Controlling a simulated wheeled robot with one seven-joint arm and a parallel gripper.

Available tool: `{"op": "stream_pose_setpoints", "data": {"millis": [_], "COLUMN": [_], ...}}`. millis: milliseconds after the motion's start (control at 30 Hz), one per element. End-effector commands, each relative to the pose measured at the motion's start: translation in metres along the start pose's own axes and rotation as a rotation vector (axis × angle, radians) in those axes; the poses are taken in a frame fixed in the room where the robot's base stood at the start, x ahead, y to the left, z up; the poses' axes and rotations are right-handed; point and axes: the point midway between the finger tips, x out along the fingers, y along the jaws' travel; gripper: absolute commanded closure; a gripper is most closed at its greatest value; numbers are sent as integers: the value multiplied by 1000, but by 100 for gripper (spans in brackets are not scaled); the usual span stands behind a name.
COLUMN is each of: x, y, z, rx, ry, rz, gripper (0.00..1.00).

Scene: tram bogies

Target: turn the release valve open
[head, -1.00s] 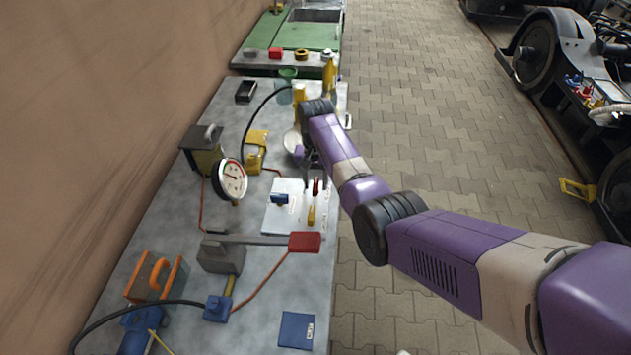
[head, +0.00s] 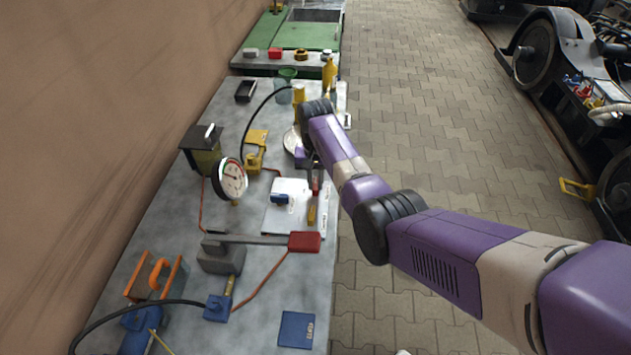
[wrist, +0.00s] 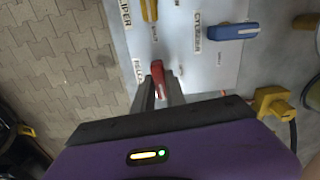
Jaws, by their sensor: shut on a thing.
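A white valve panel (head: 285,215) lies on the grey bench, with blue, yellow and red handles. The red handle (wrist: 158,78) has a partly cut-off label beside it that seems to read "RELEASE"; it also shows in the head view (head: 316,187). My gripper (wrist: 160,90) is shut on this red handle, one finger on each side. In the head view my gripper (head: 316,171) is partly hidden by my wrist. The blue handle (wrist: 236,31) and the yellow handle (wrist: 149,10) stand apart from the fingers.
A round gauge (head: 230,178) stands left of the panel. A long lever with a red grip (head: 305,242) lies in front of it. A yellow block (head: 256,148) with a black hose is behind.

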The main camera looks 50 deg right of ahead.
Motion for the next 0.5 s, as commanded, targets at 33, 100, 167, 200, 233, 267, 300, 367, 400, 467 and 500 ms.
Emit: {"op": "stream_pose_setpoints", "data": {"millis": [33,100,167,200,233,267,300,367,400,467,500], "x": [-1,-1,-1,-1,-1,-1,-1,-1,-1,-1,-1], "y": [0,0,0,0,0,0,0,1,1,1,1], "z": [0,0,0,0,0,-1,-1,0,0,0,0], "rx": [-29,-81,-130,-165,-193,-221,-258,-316,-354,-412,-450], "ry": [0,0,0,1,1,1,1,0,0,0,0], "rz": [1,1,1,1,1,1,0,0,0,1,1], "gripper": [100,100,100,100,100,100,100,100,100,100,100]}}
